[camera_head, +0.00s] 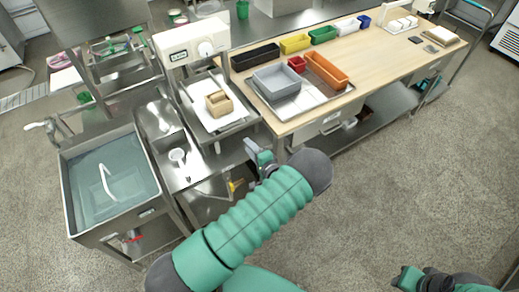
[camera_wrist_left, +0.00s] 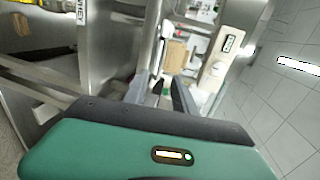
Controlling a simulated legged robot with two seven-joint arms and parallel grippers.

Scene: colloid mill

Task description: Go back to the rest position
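My left arm, green with dark joints, comes in from the bottom left of the head view. Its gripper (camera_head: 258,157) is in front of the steel stand, left of the wooden table's near corner. In the left wrist view the two dark fingers (camera_wrist_left: 165,92) stand apart with nothing visible gripped between them. My right gripper (camera_head: 408,279) shows only partly at the bottom right of the head view, over bare floor. Its fingers are too small to read.
A white machine (camera_head: 192,42) stands above a white tray holding a brown block (camera_head: 219,103). A sink (camera_head: 110,178) is at the left. The wooden table (camera_head: 385,60) carries a grey bin (camera_head: 281,79), an orange bin (camera_head: 326,70) and smaller bins. The grey floor (camera_head: 400,180) is clear.

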